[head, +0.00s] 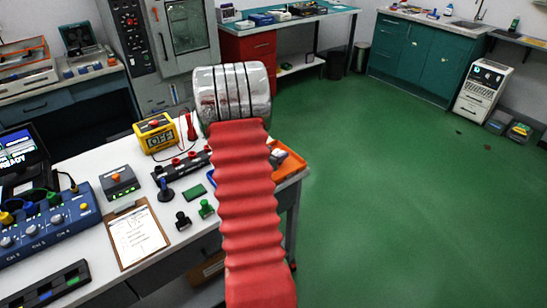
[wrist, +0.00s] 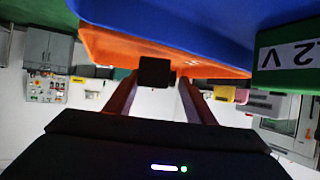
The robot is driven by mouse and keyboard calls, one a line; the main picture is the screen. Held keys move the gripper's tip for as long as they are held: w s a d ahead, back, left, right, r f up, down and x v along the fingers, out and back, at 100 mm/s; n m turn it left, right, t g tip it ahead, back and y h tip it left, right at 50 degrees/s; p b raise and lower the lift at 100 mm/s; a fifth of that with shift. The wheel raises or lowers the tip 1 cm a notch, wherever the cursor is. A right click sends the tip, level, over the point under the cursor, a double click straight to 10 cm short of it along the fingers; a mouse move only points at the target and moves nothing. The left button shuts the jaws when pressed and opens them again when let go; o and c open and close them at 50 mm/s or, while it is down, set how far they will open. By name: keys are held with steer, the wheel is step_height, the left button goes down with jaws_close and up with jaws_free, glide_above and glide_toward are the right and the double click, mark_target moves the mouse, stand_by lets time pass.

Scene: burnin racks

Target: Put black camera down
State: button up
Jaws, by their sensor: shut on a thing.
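In the wrist view my gripper (wrist: 158,84) has two dark red fingers closed on a small black block (wrist: 157,71), which I take for the black camera. Its finer shape is too dark to read. The block shows against the orange tray (wrist: 110,45); I cannot tell whether they touch. In the head view my arm hides the gripper and the block. The orange tray (head: 291,162) shows at the workbench's right end, partly behind my arm.
The white workbench (head: 88,172) holds a yellow box (head: 155,133), a clipboard (head: 137,235), a blue control box (head: 45,225), a power strip (head: 180,164), and small black (head: 182,221), green (head: 206,209) and blue (head: 165,191) pieces. Green floor (head: 420,200) at right is open.

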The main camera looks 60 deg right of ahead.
steer(key=shift+f, duration=0.5)
steer(key=o, duration=1.1)
steer(key=shift+f, duration=0.15)
steer(key=v, duration=1.2)
steer(key=shift+s, duration=0.1)
